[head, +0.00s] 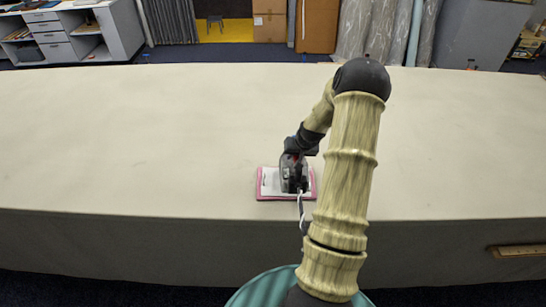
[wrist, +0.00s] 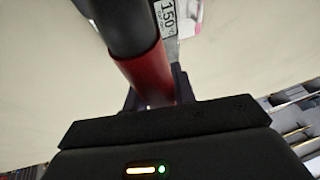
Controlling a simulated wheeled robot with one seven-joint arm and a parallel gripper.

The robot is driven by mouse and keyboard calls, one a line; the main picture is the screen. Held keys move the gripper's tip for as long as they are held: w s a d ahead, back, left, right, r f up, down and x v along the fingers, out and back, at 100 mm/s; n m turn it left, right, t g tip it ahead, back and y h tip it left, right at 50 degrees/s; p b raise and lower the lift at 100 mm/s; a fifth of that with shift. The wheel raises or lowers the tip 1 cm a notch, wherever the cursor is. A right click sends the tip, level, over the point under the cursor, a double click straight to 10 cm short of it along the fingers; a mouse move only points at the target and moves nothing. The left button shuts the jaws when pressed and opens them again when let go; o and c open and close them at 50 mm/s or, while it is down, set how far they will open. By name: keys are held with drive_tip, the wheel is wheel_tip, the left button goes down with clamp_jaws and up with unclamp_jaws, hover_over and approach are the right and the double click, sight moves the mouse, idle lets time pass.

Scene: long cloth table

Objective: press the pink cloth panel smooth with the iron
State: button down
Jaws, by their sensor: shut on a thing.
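The pink cloth panel (head: 312,196) lies flat near the front edge of the cloth-covered table (head: 150,140). A white area shows within its pink border. The iron (head: 290,172) is over the panel, with a cord hanging from it toward the front edge. I cannot tell whether its sole touches the cloth. My gripper (wrist: 155,92) is shut on the iron's dark and red handle (wrist: 140,75) in the wrist view. A "150" label shows past the handle, with a small piece of pink at the top. My arm hides part of the area right of the panel.
The table is bare on both sides of the panel and behind it. A wooden strip (head: 518,250) is on the table's front face at the right. Cardboard boxes (head: 318,25), wrapped rolls (head: 380,30) and a white cabinet (head: 85,32) stand beyond the table.

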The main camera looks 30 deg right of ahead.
drive_tip(key=d, duration=0.1)
drive_tip(key=s+d, duration=0.1)
drive_tip(key=d, duration=0.1)
drive_tip(key=shift+r, duration=0.2)
drive_tip(key=shift+f, duration=0.1)
drive_tip(key=shift+f+b, duration=1.4)
drive_tip(key=shift+f, duration=1.3)
drive_tip(key=shift+f+b, duration=0.5)
drive_tip(key=shift+f, duration=0.15)
drive_tip(key=shift+s+a+f, duration=0.2)
drive_tip(key=shift+f, duration=0.1)
idle(0.8)
drive_tip(key=shift+r, duration=0.15)
drive_tip(key=shift+w+d+r+p, duration=0.1)
drive_tip(key=shift+r+p, duration=0.45)
drive_tip(key=shift+r, duration=0.5)
drive_tip(key=shift+w+d+r+p, duration=0.1)
drive_tip(key=shift+r+p, duration=0.4)
drive_tip(key=shift+r, duration=0.5)
drive_tip(key=shift+r+p, duration=0.75)
drive_tip(key=shift+r, duration=0.8)
